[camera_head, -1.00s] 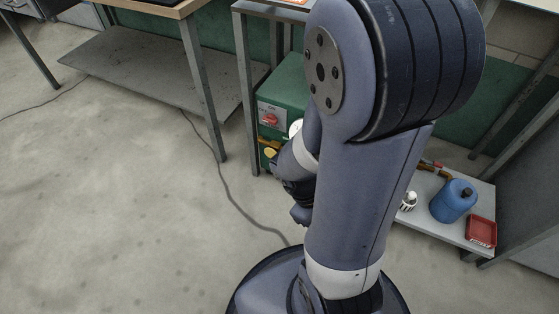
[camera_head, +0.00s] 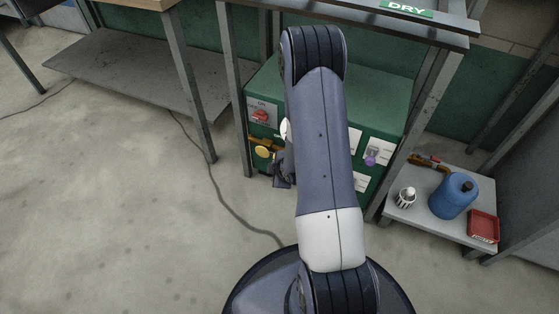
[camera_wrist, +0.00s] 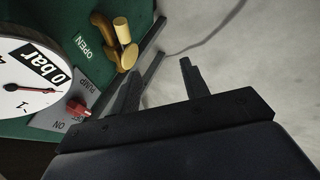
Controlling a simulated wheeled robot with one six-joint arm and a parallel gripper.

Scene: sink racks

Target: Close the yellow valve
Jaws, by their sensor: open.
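The yellow valve (camera_head: 262,152) is on the front of the green box, left of my arm in the head view. In the wrist view the valve's yellow knob (camera_wrist: 122,30) stands on a brass-coloured lever beside a green "OPEN" label (camera_wrist: 88,46). My gripper (camera_wrist: 160,68) is open and empty, its two dark fingers apart. In the wrist view the valve lies up and left of the fingers, not touching them. In the head view my gripper (camera_head: 281,180) is partly hidden by my arm, just right of and below the valve.
The green box (camera_head: 382,92) stands under a metal rack. A red pump switch (camera_wrist: 78,108) and a round gauge (camera_wrist: 25,90) are close to the valve. A low shelf at right holds a blue jug (camera_head: 454,196) and red tray (camera_head: 483,226). Floor at left is mostly clear.

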